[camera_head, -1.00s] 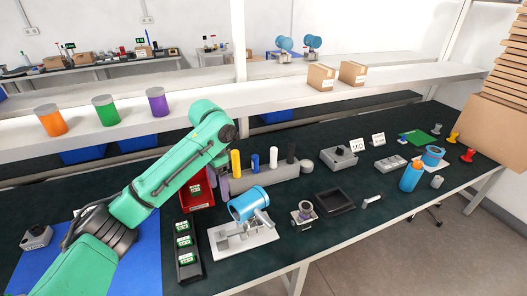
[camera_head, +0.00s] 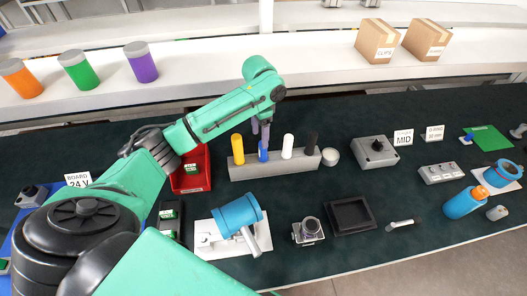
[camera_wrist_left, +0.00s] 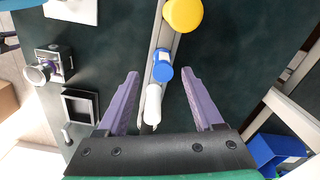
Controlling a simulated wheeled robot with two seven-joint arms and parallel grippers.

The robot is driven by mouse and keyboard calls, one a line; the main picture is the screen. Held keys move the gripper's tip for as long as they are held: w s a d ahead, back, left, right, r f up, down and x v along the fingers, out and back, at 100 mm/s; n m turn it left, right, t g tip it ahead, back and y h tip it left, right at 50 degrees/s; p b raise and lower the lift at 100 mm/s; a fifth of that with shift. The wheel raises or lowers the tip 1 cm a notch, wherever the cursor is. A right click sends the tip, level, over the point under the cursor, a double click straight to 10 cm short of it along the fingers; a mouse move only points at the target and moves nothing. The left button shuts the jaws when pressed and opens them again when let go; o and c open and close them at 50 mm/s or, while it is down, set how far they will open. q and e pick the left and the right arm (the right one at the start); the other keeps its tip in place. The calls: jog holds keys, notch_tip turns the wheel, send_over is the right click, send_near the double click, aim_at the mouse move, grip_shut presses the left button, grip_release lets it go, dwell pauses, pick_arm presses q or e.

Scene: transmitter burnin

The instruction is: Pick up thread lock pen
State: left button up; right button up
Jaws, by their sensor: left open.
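No label tells me which is the thread lock pen. My left gripper (camera_head: 261,128) is open above the rack, with its purple fingers close over the blue pen. In the left wrist view the blue pen (camera_wrist_left: 163,73) lies between the open fingertips, with clear gaps on both sides. The white pen (camera_wrist_left: 153,103) also shows between the fingers, and the yellow pen (camera_wrist_left: 183,15) is beyond them. My right gripper is not in view.
A red bin (camera_head: 190,185) stands left of the rack. A blue cylinder on a white fixture (camera_head: 238,216), a small camera-like device (camera_head: 308,231) and a black tray (camera_head: 351,215) are in front. A grey knob box (camera_head: 374,151) stands to the right.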

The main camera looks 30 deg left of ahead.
aim_at(263, 157)
pick_arm(q)
jog(key=f, duration=0.2)
jog(key=w+f+p, duration=0.1)
jog(key=f, duration=0.4)
jog(key=shift+w+d+f+p, duration=0.15)
jog(key=shift+d+p, duration=0.1)
jog(key=shift+p, duration=0.15)
jog(key=shift+f, duration=0.1)
jog(key=shift+c, duration=0.8)
grip_shut()
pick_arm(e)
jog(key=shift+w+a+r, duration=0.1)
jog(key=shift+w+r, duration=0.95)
